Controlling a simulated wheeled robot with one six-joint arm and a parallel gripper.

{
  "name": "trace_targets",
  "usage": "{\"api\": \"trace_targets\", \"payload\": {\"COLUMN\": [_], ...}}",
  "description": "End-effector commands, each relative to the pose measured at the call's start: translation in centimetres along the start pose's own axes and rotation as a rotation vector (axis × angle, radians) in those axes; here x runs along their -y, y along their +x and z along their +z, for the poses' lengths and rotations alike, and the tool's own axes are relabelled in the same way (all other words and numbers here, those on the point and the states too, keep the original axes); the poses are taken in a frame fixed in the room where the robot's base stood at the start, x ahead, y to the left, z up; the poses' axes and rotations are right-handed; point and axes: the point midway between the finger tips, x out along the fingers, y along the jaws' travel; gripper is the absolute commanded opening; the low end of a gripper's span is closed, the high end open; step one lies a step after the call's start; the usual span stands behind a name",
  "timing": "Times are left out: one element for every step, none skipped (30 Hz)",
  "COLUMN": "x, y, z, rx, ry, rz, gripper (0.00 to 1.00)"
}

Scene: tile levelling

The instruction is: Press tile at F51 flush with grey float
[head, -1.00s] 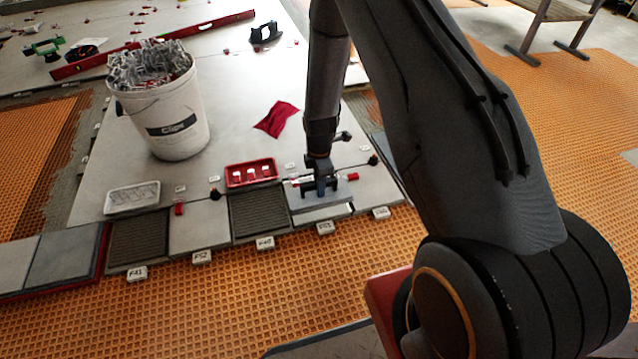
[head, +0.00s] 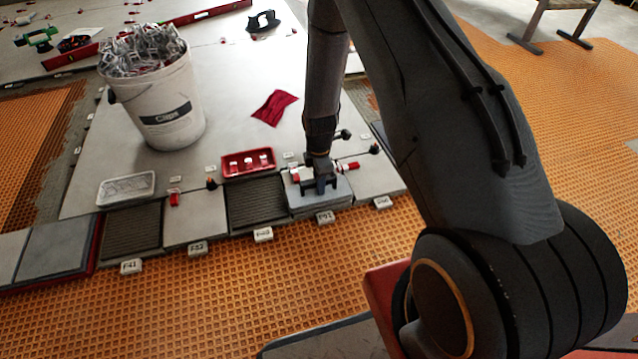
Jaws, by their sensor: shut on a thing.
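My gripper (head: 320,184) is shut on the grey float (head: 334,198) and points down at the front edge of the tiled floor. The float lies flat over the slot behind the tag F51 (head: 325,217) and covers nearly all of the tile there. Only a thin front edge may show, so I cannot tell whether the tile is level with its neighbours or whether the float presses on it. Red clips (head: 347,167) show close beside and behind the gripper.
A dark ribbed bed (head: 256,202) lies left of the float, with a red tray (head: 249,163) behind it. A white bucket of clips (head: 165,110), a white tray (head: 126,187) and a red cloth (head: 274,107) stand on the tiles. Orange matting (head: 210,305) lies in front.

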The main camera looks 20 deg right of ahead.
Motion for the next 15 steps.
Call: {"api": "trace_targets", "payload": {"x": [-0.04, -0.04, -0.04, -0.04, -0.05, -0.05, -0.05, -0.05, -0.04, -0.05, -0.05, -0.04, -0.04, -0.04, -0.04], "y": [0.10, 0.16, 0.24, 0.29, 0.35, 0.42, 0.48, 0.53, 0.61, 0.66, 0.72, 0.80, 0.85, 0.90, 0.98], "z": [0.00, 0.00, 0.00, 0.00, 0.00, 0.00, 0.00, 0.00, 0.00, 0.00, 0.00, 0.00, 0.00, 0.00, 0.00], "rx": [0.000, 0.000, 0.000, 0.000, 0.000, 0.000, 0.000, 0.000, 0.000, 0.000, 0.000, 0.000, 0.000, 0.000, 0.000], "ry": [0.000, 0.000, 0.000, 0.000, 0.000, 0.000, 0.000, 0.000, 0.000, 0.000, 0.000, 0.000, 0.000, 0.000, 0.000], "rz": [0.001, 0.001, 0.001, 0.001, 0.001, 0.001, 0.001, 0.001, 0.001, 0.001, 0.001, 0.001, 0.001, 0.001, 0.001], "gripper": [0.00, 0.00, 0.00, 0.00, 0.00, 0.00, 0.00, 0.00, 0.00, 0.00, 0.00, 0.00, 0.00, 0.00, 0.00]}}
